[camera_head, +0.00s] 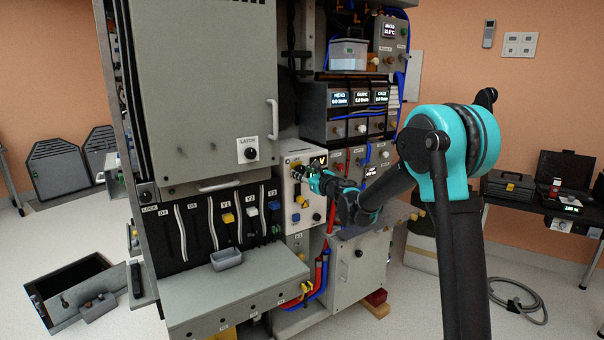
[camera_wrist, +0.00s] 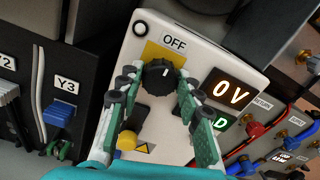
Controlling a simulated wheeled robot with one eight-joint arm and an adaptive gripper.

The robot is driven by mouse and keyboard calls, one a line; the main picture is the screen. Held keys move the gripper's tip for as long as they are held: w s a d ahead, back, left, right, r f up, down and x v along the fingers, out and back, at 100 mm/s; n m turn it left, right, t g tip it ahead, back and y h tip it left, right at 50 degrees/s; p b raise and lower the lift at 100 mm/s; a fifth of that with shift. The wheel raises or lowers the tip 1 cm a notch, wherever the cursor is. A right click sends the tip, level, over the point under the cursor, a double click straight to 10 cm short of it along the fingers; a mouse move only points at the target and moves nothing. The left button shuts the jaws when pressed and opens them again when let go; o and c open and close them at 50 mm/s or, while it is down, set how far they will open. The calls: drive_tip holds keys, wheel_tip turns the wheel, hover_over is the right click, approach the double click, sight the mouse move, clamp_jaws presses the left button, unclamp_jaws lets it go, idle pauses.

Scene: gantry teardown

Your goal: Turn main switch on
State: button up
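The main switch is a black rotary knob (camera_wrist: 159,75) on a yellow plate (camera_wrist: 160,52), on a pale panel (camera_wrist: 215,57). An "OFF" label (camera_wrist: 174,43) sits above it. The knob's white mark points up towards the label. A display (camera_wrist: 231,92) beside it reads "0 V". My gripper (camera_wrist: 156,82) is open, with one green-and-black finger on each side of the knob. Small gaps seem to show between fingers and knob. In the head view my gripper (camera_head: 312,174) is at the panel (camera_head: 291,213) and covers the knob.
A yellow button (camera_wrist: 125,141) and a warning sticker (camera_wrist: 143,148) lie below the knob, near the left finger. Blue and yellow levers, including Y3 (camera_wrist: 60,112), stand to the left. Red and blue cables (camera_head: 322,270) run below the panel. A grey shelf (camera_head: 235,283) juts out at lower left.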

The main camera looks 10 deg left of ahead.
drive_tip(key=c, duration=0.4)
drive_tip(key=shift+c, duration=0.2)
drive_tip(key=shift+m, duration=0.3)
drive_tip(key=m, duration=0.3)
drive_tip(key=shift+m, duration=0.3)
drive_tip(key=m, duration=0.4)
drive_tip(key=shift+m, duration=0.3)
drive_tip(key=m, duration=0.4)
drive_tip(key=shift+m, duration=2.5)
drive_tip(key=o, duration=1.2)
drive_tip(key=shift+c, duration=0.2)
